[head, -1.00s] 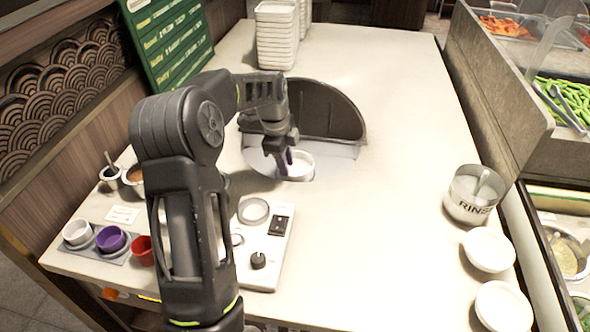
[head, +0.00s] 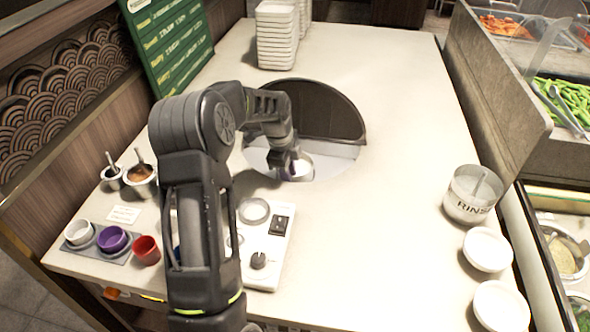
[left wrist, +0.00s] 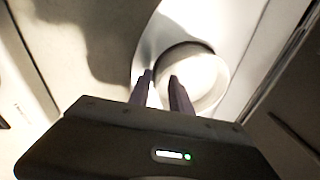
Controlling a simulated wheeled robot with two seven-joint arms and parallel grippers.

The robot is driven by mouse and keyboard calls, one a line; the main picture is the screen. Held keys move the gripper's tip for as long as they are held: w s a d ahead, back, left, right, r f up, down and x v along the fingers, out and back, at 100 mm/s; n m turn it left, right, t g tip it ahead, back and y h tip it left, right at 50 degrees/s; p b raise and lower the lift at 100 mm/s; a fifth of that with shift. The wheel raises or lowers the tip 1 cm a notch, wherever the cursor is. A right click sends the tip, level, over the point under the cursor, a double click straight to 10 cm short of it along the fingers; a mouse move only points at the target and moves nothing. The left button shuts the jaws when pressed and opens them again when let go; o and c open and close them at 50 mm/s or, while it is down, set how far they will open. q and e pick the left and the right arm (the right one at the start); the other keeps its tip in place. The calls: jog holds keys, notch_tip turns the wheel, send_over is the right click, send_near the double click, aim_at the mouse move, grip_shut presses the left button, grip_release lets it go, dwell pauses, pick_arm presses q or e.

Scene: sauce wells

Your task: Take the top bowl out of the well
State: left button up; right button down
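The top bowl (head: 304,168) is white and round and sits in the well opening in the metal plate (head: 335,162) on the counter. In the head view my left gripper (head: 288,174) is right over its left side and hides part of it. In the left wrist view the bowl (left wrist: 200,80) lies just ahead of the fingers. The left gripper (left wrist: 162,76) is open, with a gap between its two dark fingertips at the bowl's near left rim. One tip looks outside the rim and the other over the bowl; contact cannot be told. My right gripper is not in view.
A dark raised lid (head: 325,108) stands behind the well. A white control box (head: 262,255) is in front. Small sauce cups (head: 112,238) stand at left. A rinse container (head: 470,195) and white bowls (head: 488,250) are at right. The counter's middle right is clear.

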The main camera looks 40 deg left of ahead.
pick_arm(q)
jog(key=shift+c, duration=0.5)
grip_shut()
notch_tip(320, 180, up, 10)
jog(key=shift+b, duration=0.3)
dwell(0.7)
